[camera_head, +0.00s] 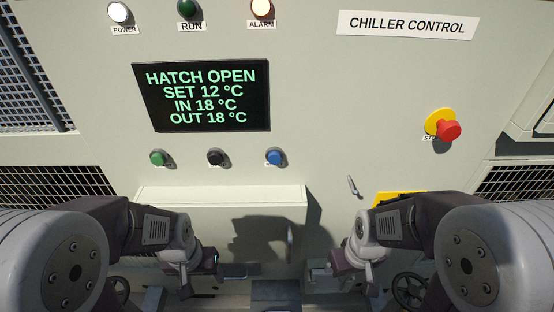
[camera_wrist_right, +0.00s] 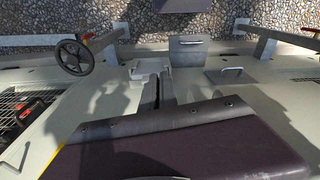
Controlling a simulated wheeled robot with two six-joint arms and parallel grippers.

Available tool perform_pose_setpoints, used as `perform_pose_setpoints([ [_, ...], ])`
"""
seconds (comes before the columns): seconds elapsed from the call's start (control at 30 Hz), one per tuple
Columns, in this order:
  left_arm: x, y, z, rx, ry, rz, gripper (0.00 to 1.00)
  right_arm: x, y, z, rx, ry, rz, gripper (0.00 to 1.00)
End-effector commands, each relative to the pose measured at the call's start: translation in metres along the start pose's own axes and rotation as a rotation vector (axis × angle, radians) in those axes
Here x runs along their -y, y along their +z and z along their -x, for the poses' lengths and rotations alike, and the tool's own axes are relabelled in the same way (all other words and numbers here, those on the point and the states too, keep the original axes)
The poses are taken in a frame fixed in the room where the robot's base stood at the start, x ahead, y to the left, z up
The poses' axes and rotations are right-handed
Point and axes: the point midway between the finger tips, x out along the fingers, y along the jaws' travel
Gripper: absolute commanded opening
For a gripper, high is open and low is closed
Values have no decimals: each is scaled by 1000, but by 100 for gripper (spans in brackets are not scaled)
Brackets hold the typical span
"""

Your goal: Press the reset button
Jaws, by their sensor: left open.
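Three push buttons sit in a row under the display: a green button (camera_head: 157,158), a black button (camera_head: 216,158) and a blue button (camera_head: 275,157). Their small labels are too small to read, so I cannot tell which one is the reset button. My left gripper (camera_head: 208,268) is open, low in the head view, below the buttons and apart from them. My right gripper (camera_head: 345,268) is low and to the right, away from the buttons. In the right wrist view the right gripper (camera_wrist_right: 158,90) shows partly, and its jaw state is unclear.
The display (camera_head: 202,95) reads HATCH OPEN, SET 12, IN 18, OUT 18. The power lamp (camera_head: 120,13) and alarm lamp (camera_head: 262,9) look lit; the run lamp (camera_head: 189,9) is dark green. A red stop knob (camera_head: 447,130) is at right. A pale ledge (camera_head: 220,196) juts below the buttons.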

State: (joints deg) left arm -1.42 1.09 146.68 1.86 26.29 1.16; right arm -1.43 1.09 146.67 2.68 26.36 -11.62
Motion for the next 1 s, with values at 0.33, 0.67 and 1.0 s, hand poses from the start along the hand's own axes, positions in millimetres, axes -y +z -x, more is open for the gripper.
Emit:
perform_pose_setpoints([
  [0.33,-1,-7,71,0,0,0,67,44,-63,114,-256,-28,899,0],
  [0.67,-4,-19,183,0,0,0,67,104,-115,302,-565,37,1195,0],
  [1.0,-4,-20,195,0,0,0,67,113,-115,322,-590,40,1225,0],
])
